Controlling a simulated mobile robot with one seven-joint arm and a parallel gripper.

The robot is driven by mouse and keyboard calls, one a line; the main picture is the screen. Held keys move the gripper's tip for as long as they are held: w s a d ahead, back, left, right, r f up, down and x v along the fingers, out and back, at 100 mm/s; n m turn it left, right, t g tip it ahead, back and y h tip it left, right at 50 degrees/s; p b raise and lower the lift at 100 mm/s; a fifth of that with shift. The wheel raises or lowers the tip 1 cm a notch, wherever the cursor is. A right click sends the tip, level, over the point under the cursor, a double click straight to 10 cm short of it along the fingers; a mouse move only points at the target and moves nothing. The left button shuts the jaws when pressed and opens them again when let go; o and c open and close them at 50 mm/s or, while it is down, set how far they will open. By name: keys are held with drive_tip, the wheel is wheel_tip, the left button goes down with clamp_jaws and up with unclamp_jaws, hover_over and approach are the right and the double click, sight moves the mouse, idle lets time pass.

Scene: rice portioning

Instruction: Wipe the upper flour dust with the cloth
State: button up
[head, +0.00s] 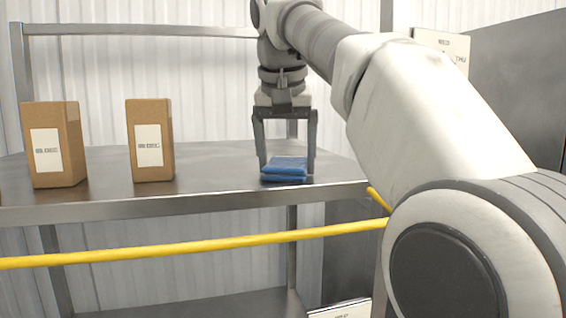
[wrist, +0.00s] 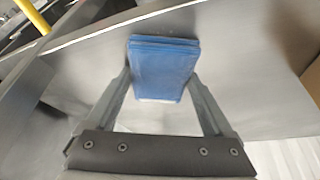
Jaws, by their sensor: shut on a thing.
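The blue folded cloth (head: 285,169) is at the right end of the metal shelf top in the head view, near its front edge. My gripper (head: 286,172) points down over it and is shut on it, one finger on each side. In the wrist view the cloth (wrist: 164,68) sits between the two fingertips of my gripper (wrist: 163,75). Whether the cloth touches the metal surface cannot be told. I cannot make out any flour dust in either view.
Two brown cartons (head: 54,146) (head: 151,140) with white labels stand on the metal shelf (head: 220,165) to the left. A yellow rail (head: 200,247) runs across in front, below the shelf top. The surface between the right carton and the cloth is clear.

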drive_tip(key=shift+s+d+f, duration=0.1)
drive_tip(key=shift+s+f, duration=0.25)
drive_tip(key=shift+s, duration=0.05)
